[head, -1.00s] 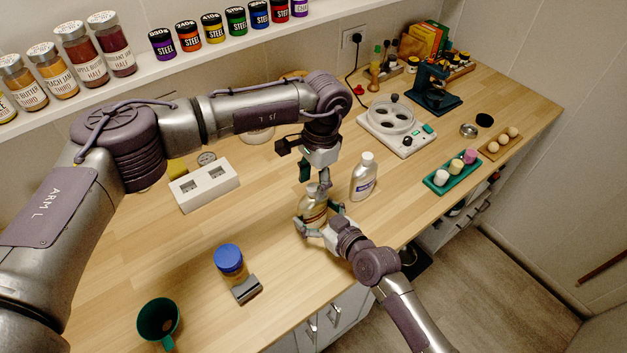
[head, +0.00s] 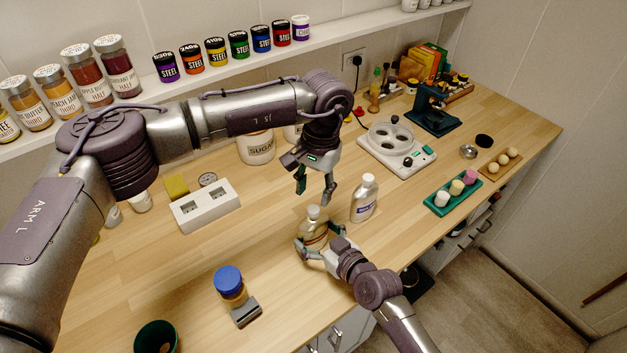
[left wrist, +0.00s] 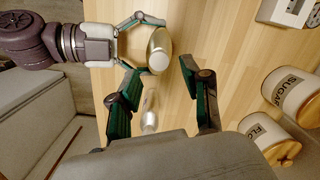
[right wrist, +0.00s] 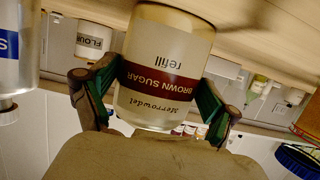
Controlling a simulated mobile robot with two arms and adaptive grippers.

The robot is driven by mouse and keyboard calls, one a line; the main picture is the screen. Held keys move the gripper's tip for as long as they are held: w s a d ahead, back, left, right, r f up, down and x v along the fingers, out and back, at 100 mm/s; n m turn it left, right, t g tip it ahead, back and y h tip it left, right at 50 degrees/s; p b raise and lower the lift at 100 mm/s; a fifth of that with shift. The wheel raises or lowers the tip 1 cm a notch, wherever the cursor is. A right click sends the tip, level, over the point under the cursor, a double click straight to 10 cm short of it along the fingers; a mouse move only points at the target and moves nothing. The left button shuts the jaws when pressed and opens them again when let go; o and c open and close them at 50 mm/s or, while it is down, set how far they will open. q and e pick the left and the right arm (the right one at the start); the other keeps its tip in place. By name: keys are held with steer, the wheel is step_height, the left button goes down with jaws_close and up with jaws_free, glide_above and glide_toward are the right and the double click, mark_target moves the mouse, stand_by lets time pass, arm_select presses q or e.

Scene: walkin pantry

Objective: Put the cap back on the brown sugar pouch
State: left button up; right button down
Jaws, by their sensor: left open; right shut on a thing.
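The brown sugar pouch (right wrist: 160,75) has a cream body and a dark red label band. It also shows in the head view (head: 314,232), standing near the counter's front edge. My right gripper (head: 314,248) is shut around its body, with one finger on each side. A pale round cap (head: 313,212) sits on top of the pouch. The left wrist view shows this cap (left wrist: 158,62) from above; whether it is tight I cannot tell. My left gripper (head: 315,192) is open and empty just above the cap, apart from it. The pouch top is outside the right wrist view.
A white bottle (head: 363,200) stands close right of the pouch. A sugar canister (head: 256,148) and a white socket-like block (head: 205,206) stand behind and left. A blue-lidded jar (head: 230,284) is at front left. Wood between them is clear.

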mark_target(313, 209)
arm_select(q)
steer(key=n, duration=0.7)
steer(key=shift+r+n, duration=0.25)
steer(key=shift+n, duration=0.15)
steer(key=n, duration=0.7)
steer(key=shift+r, duration=0.25)
steer(key=n, duration=0.5)
steer(key=shift+r+h, duration=0.15)
steer(key=shift+h, duration=0.15)
steer(key=n, duration=0.7)
steer(key=shift+r+n+t, duration=0.25)
steer(key=shift+n+t, duration=0.05)
steer(key=shift+n, duration=0.1)
steer(key=n, duration=0.7)
steer(key=shift+a+r, duration=0.1)
steer(key=shift+r, duration=0.1)
steer(key=n, duration=0.5)
steer(key=shift+s+r, duration=0.1)
steer(key=shift+r, duration=0.05)
steer(key=n, duration=0.5)
steer(key=shift+r, duration=0.15)
steer(key=shift+f, duration=4)
